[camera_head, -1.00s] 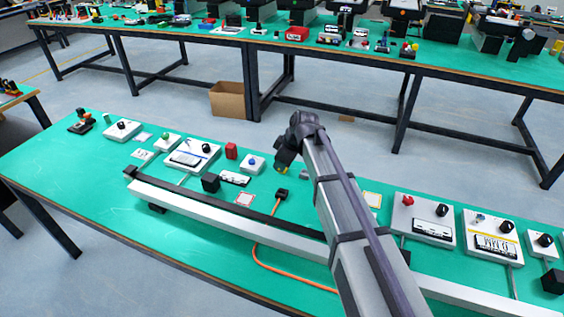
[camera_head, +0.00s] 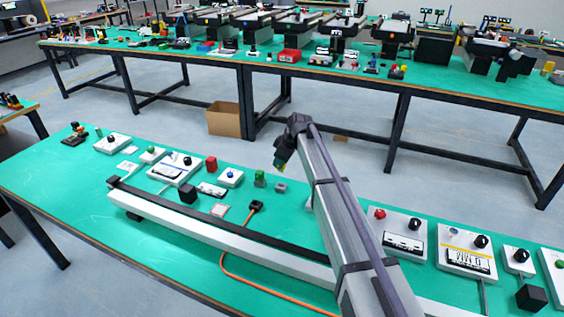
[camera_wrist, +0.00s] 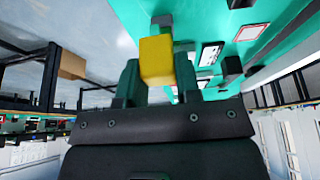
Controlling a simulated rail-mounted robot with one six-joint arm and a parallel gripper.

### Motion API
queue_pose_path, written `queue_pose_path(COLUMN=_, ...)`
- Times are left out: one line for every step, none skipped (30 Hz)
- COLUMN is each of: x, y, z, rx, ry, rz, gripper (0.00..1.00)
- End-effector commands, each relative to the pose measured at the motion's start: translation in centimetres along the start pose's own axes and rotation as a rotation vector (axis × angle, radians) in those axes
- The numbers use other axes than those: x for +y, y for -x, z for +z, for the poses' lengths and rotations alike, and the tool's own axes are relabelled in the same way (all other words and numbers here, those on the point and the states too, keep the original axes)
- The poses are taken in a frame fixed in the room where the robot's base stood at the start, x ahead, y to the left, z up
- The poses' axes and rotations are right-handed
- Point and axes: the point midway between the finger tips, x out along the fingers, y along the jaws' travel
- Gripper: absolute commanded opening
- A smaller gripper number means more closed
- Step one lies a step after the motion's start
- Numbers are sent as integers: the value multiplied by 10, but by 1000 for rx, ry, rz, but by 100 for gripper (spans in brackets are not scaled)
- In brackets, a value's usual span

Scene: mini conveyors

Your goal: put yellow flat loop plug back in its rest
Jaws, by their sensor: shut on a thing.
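In the wrist view, a yellow block-shaped piece, the yellow flat loop plug (camera_wrist: 157,60), is gripped between the two green fingers of my gripper (camera_wrist: 157,85). In the head view, my gripper (camera_head: 279,163) hangs in the air near the table's far edge; the plug there is too small to make out clearly. A small grey block (camera_head: 281,187) stands on the table below and slightly right of my gripper. I cannot tell whether it is the plug's rest. The plug's loop shape cannot be made out.
A green piece (camera_head: 260,179) stands left of the grey block. A red block (camera_head: 211,164), white control boxes (camera_head: 231,177) and a black connector with an orange cable (camera_head: 255,206) lie to the left. A long rail (camera_head: 210,235) runs along the front.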

Motion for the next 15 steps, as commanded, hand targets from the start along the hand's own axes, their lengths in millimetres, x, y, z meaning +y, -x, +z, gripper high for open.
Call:
queue_pose_path(x=0, y=-7, z=3, rx=0, ry=0, rz=0, gripper=4)
queue_pose_path(x=0, y=-10, z=4, rx=0, ry=0, rz=0, gripper=4)
queue_pose_path(x=0, y=-14, z=6, rx=0, ry=0, rz=0, gripper=4)
queue_pose_path(x=0, y=-18, z=7, rx=0, ry=0, rz=0, gripper=4)
queue_pose_path(x=0, y=-21, z=9, rx=0, ry=0, rz=0, gripper=4)
queue_pose_path(x=0, y=-26, z=11, rx=0, ry=0, rz=0, gripper=4)
queue_pose_path(x=0, y=-30, z=12, rx=0, ry=0, rz=0, gripper=4)
queue_pose_path(x=0, y=-33, z=14, rx=0, ry=0, rz=0, gripper=4)
queue_pose_path(x=0, y=-38, z=16, rx=0, ry=0, rz=0, gripper=4)
queue_pose_path(x=0, y=-41, z=17, rx=0, ry=0, rz=0, gripper=4)
queue_pose_path(x=0, y=-43, z=18, rx=0, ry=0, rz=0, gripper=4)
queue_pose_path(x=0, y=-46, z=19, rx=0, ry=0, rz=0, gripper=4)
queue_pose_path(x=0, y=-48, z=20, rx=0, ry=0, rz=0, gripper=4)
queue_pose_path(x=0, y=-49, z=20, rx=0, ry=0, rz=0, gripper=4)
queue_pose_path(x=0, y=-50, z=21, rx=0, ry=0, rz=0, gripper=4)
